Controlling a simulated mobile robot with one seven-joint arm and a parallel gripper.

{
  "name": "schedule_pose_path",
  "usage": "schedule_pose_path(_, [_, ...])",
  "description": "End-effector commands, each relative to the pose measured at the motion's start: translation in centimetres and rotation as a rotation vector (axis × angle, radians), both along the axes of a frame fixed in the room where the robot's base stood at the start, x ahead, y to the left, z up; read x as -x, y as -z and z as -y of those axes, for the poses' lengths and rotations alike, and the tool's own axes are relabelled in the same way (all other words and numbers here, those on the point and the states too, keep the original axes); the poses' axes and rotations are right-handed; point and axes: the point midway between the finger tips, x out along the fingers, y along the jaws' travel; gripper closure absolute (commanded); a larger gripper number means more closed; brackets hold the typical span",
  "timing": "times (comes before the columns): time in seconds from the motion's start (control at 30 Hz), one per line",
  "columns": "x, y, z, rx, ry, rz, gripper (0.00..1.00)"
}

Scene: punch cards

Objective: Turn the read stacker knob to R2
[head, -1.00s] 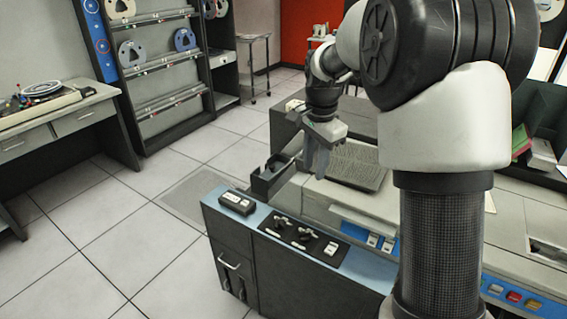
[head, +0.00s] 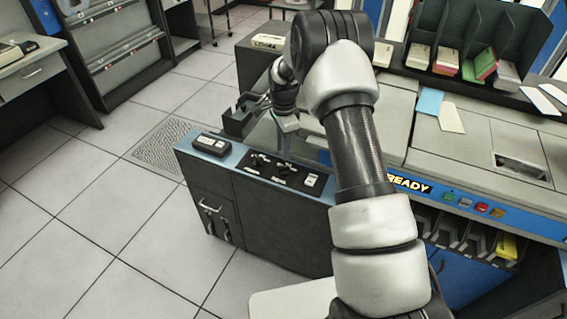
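A black control panel (head: 273,180) is set in the blue top strip of the dark cabinet. It carries two small dark knobs, a left one (head: 259,161) and a right one (head: 283,170), with a light switch block (head: 312,181) to their right. The labels are too small to read, so I cannot tell which is the read stacker knob or where either points. My gripper (head: 285,125) hangs just behind the panel, above the knobs in the picture. Its fingers are small and partly hidden, and I see no contact with a knob.
A small switch box (head: 211,145) sits left of the panel, with a dark open tray (head: 236,122) behind it. A dark card rack (head: 470,45) stands at the back right. Loose cards (head: 450,118) lie on the machine top. The tiled floor (head: 80,220) at left is clear.

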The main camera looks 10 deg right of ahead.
Motion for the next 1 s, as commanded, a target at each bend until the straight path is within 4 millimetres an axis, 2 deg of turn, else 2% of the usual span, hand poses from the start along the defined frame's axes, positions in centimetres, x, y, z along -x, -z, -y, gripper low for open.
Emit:
schedule_pose_path(0.1, [0.1, 2.7, 0.0, -0.001, 0.001, -0.003, 0.72])
schedule_pose_path(0.3, [0.0, 5.8, 0.0, -0.001, 0.0, 0.0, 0.72])
schedule_pose_path(0.5, [0.0, 7.1, 0.0, 0.0, -0.001, 0.001, 0.72])
schedule_pose_path(0.77, [0.0, 7.2, 0.0, 0.0, -0.001, 0.001, 0.72])
schedule_pose_path(0.93, [0.0, 7.2, 0.0, 0.0, -0.001, 0.001, 0.97])
schedule_pose_path(1.0, [0.0, 7.2, 0.0, 0.0, -0.001, 0.001, 1.0])
